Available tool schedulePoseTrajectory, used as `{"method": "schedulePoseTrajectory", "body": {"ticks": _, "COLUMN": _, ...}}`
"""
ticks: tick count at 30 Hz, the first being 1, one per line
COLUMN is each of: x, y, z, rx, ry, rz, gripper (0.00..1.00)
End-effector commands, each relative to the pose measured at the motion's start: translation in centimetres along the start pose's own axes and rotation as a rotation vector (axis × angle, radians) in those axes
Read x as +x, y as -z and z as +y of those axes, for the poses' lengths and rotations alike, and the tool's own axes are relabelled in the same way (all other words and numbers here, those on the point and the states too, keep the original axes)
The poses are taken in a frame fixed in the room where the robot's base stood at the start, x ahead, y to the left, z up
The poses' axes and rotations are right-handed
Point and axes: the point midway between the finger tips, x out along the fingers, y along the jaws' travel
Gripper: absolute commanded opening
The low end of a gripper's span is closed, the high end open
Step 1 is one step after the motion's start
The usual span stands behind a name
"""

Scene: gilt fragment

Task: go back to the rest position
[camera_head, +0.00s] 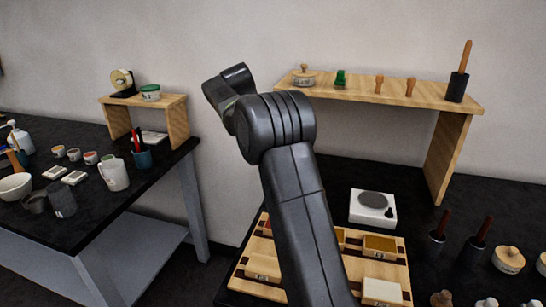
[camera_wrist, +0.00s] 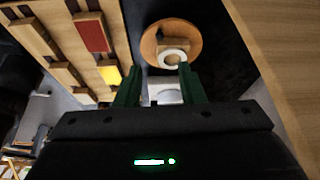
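My gripper (camera_wrist: 159,78) shows in the wrist view, with its two green fingers standing apart. Nothing is clearly gripped between them. Past the fingertips is a round wooden piece (camera_wrist: 150,47) with a pale ring (camera_wrist: 173,57) on it, and a white object lies behind the finger gap. These look apart from the fingers, though the distance is hard to judge. In the head view my dark arm rises through the middle and bends to the left at its top. The gripper itself cannot be made out there.
A wooden tray (camera_head: 399,261) with coloured blocks lies under my arm. A white scale (camera_head: 373,207) stands behind it. A wooden shelf (camera_head: 433,95) with small tools is at the back right. A black table (camera_head: 97,212) with cups and a jug is at left, across a floor gap.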

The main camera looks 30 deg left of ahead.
Motion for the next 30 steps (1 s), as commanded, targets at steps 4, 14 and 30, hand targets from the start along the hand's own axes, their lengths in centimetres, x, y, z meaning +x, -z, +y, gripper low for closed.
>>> {"method": "schedulePoseTrajectory", "body": {"ticks": 4, "x": -0.5, "y": 0.0, "z": 0.0, "rx": 0.0, "ry": 0.0, "rz": 0.0, "gripper": 0.36}}
{"method": "schedulePoseTrajectory", "body": {"ticks": 14, "x": -0.3, "y": 0.0, "z": 0.0, "rx": 0.0, "ry": -0.001, "rz": 0.001, "gripper": 0.36}}
{"method": "schedulePoseTrajectory", "body": {"ticks": 30, "x": 8.4, "y": 0.0, "z": 0.0, "rx": 0.0, "ry": -0.003, "rz": 0.003, "gripper": 0.36}}
